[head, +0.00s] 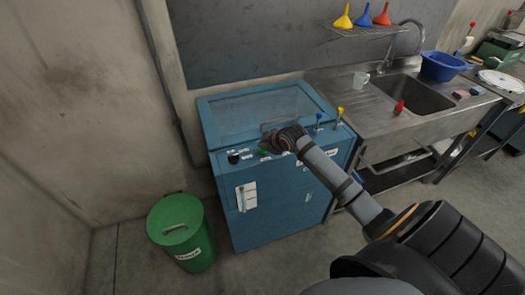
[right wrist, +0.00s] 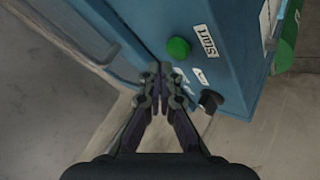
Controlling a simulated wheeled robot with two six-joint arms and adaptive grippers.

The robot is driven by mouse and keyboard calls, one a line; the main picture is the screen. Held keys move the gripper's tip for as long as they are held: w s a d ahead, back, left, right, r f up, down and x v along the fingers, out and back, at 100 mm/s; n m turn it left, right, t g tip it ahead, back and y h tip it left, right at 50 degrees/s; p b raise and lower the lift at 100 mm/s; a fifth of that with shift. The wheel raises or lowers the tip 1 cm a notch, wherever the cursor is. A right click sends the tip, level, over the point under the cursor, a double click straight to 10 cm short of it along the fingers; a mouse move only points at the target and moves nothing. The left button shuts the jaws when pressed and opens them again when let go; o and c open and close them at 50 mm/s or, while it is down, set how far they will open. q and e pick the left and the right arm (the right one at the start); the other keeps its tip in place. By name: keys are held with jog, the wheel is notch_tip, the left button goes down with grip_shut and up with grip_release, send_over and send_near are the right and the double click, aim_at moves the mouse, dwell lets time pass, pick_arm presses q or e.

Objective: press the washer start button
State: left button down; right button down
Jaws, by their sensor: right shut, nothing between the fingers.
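The washer (head: 270,190) is a blue cabinet with a clear lid on top. In the head view only a bit of green (head: 264,152) shows beside my gripper. My right gripper (right wrist: 159,70) is shut and empty, its fingertips close to the green button in the picture; I cannot tell whether they touch the panel. It also shows in the head view (head: 268,145) over the washer's front top edge. My left gripper is not in view.
A black knob (head: 234,158) is left of the button. Blue (head: 319,120) and yellow (head: 340,112) valve handles stand at the washer's right. A green bin (head: 182,235) is at the left; a steel sink (head: 415,95) is at the right. Floor is clear in front.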

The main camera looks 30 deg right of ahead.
aim_at(264, 152)
jog(key=shift+f, duration=0.1)
dwell(0.3)
jog(key=shift+f, duration=0.3)
jog(key=shift+f, duration=0.5)
dwell(0.6)
jog(key=shift+r+p, duration=0.8)
jog(key=shift+r, duration=0.1)
jog(key=shift+r, duration=0.15)
notch_tip(264, 152, up, 5)
jog(key=p, duration=0.5)
dwell(0.6)
